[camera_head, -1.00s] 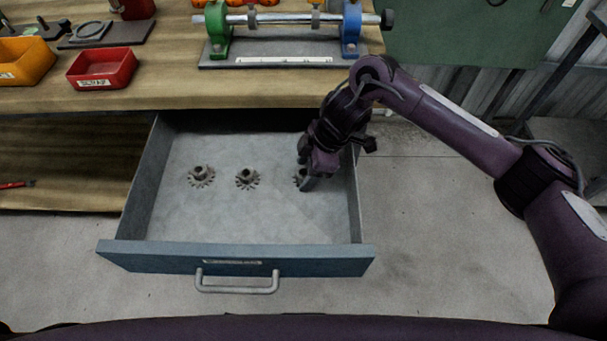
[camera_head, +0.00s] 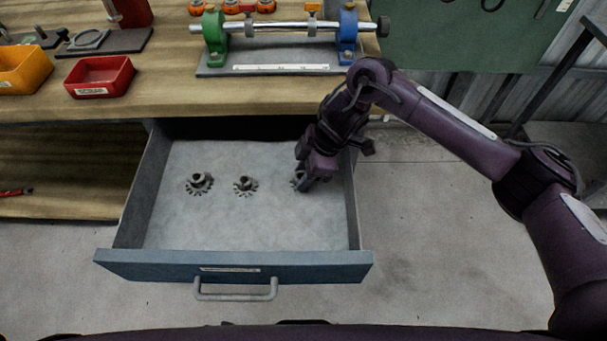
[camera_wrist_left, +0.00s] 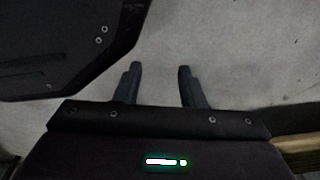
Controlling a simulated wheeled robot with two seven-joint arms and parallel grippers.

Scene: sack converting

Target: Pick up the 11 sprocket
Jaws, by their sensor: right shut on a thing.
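Three grey toothed sprockets with hubs are in the open drawer (camera_head: 290,232): a left sprocket (camera_head: 199,184), a middle sprocket (camera_head: 245,186) and a right sprocket (camera_head: 296,181). Any numbers on them are too small to read. My right gripper (camera_head: 303,184) points down into the drawer and is shut on the right sprocket, which it mostly hides. I cannot tell whether that sprocket is clear of the drawer floor. My left gripper (camera_wrist_left: 157,75) shows in the left wrist view with its two fingers apart and nothing between them, over bare grey floor.
The drawer's side walls and its front with a handle (camera_head: 235,295) surround the sprockets. On the wooden bench (camera_head: 170,88) above are a yellow bin (camera_head: 22,72), a red bin (camera_head: 100,77) and a shaft on a green and blue stand (camera_head: 280,70).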

